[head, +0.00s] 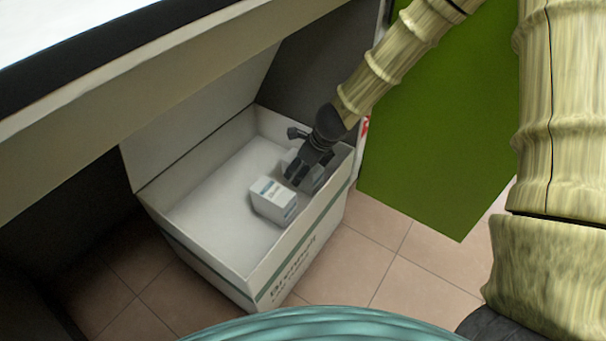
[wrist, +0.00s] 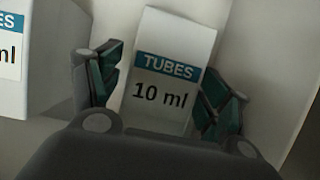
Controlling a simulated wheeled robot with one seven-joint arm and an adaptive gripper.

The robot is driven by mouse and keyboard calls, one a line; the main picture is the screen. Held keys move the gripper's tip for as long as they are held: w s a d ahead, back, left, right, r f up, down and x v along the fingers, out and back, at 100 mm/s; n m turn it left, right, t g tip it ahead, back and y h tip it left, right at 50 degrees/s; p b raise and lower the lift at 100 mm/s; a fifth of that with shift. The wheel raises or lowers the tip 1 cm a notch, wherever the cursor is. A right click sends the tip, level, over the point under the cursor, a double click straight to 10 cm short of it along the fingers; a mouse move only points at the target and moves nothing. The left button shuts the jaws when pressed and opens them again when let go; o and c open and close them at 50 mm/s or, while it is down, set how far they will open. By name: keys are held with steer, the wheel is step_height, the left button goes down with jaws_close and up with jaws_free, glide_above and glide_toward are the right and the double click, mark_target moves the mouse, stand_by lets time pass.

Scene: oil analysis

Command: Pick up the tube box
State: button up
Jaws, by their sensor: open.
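A white tube box (wrist: 168,68) with a blue "TUBES" band and "10 ml" lies between the fingers of my gripper (wrist: 160,88) in the wrist view. The fingers are open on either side of it, with a narrow gap visible. In the head view my gripper (head: 299,180) reaches down into a large white carton and partly hides this box. A second white tube box (head: 274,202) stands just left of the gripper in the carton. It also shows at the left edge of the wrist view (wrist: 14,60).
The open white carton (head: 300,262) stands on the tiled floor (head: 390,262), its walls around my gripper. A table or shelf edge (head: 150,90) overhangs at the upper left. A green panel (head: 440,130) is at the right. The carton's left part is empty.

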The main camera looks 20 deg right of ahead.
steer(key=shift+f, duration=0.25)
stand_by(0.5)
steer(key=c, duration=1.2)
